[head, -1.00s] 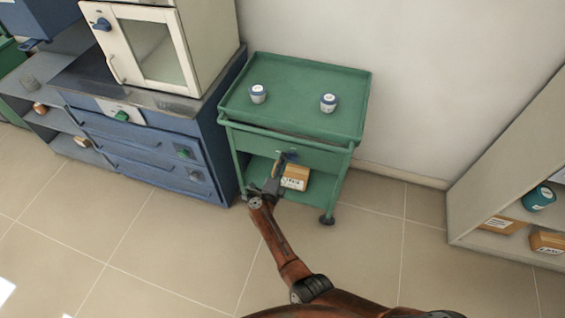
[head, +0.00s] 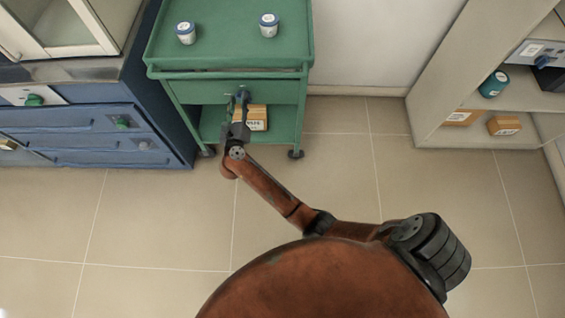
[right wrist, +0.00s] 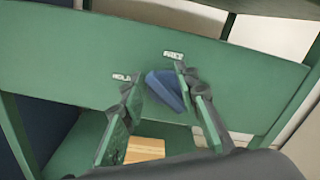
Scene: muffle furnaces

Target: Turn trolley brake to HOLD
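The green trolley (head: 230,47) stands against the wall in the head view. Its front panel fills much of the right wrist view (right wrist: 70,55). A blue brake knob (right wrist: 166,90) sits on that panel. A HOLD label (right wrist: 124,77) is at its upper left, and a second small label (right wrist: 173,55), hard to read, is above it. My right gripper (head: 240,96) is at the trolley front. In the right wrist view its fingers (right wrist: 159,82) are apart, one on each side of the knob, with gaps visible; I see no clear grip. My left gripper is not in view.
Two small jars (head: 186,33) (head: 268,25) stand on the trolley top. A cardboard box (head: 256,118) lies on its lower shelf behind my gripper. Blue drawers (head: 70,122) stand close on the left. A grey shelf unit (head: 437,80) stands at right. The floor between is clear.

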